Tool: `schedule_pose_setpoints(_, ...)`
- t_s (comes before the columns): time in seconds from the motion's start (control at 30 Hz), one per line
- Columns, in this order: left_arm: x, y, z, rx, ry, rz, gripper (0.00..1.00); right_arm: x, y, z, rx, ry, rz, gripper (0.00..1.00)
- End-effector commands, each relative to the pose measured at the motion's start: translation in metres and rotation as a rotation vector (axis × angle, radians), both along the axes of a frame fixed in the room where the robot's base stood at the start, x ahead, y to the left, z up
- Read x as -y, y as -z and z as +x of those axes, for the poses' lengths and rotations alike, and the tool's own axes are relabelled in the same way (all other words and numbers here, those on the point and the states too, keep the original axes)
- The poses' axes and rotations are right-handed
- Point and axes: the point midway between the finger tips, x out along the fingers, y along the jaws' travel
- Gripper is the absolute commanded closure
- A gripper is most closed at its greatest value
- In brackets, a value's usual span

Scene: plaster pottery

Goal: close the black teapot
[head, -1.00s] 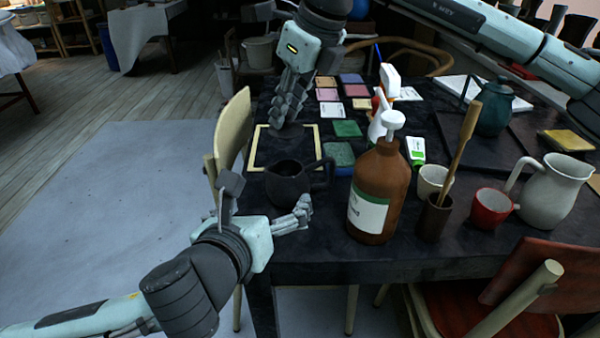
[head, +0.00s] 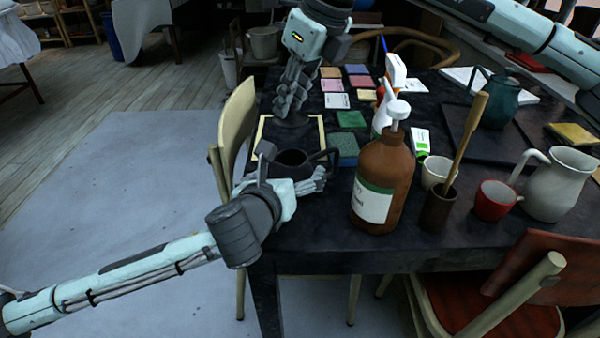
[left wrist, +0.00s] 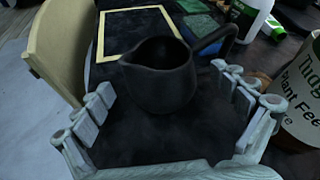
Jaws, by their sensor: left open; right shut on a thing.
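The black teapot (head: 293,160) stands upright on the dark table near its left edge, with its top uncovered and its handle to the right. It also shows in the left wrist view (left wrist: 160,85), its dark inside visible. My left gripper (head: 288,178) is open, with its fingers on either side of the teapot's body; in the left wrist view gaps show between fingers and pot. My right gripper (head: 286,106) points down beyond the teapot and is shut on a small dark thing, apparently the lid (head: 293,119), mostly hidden by the fingers.
A brown pump bottle (head: 384,170) stands right of the teapot, with a cup, a brush pot and a red mug (head: 494,200) beyond. A yellow-edged frame (head: 261,130) and coloured tiles lie behind. A chair back (head: 236,128) stands at the left edge.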

Motion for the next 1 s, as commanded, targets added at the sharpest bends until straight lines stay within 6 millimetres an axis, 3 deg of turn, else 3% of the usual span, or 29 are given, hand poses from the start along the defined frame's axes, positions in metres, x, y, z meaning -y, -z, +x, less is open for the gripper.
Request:
schedule_pose_setpoints(0.2,0.004,0.007,0.016,-0.001,0.000,0.000,0.03,0.000,0.000,0.000,0.000,0.000,0.000,1.00)
schedule_pose_setpoints(0.53,0.005,0.007,0.018,0.000,0.000,0.000,0.03,0.000,0.000,0.000,0.000,0.000,0.000,1.00)
schedule_pose_setpoints(1.0,0.004,0.007,0.017,0.000,0.000,0.000,0.61,0.000,0.000,0.000,0.000,0.000,0.000,1.00)
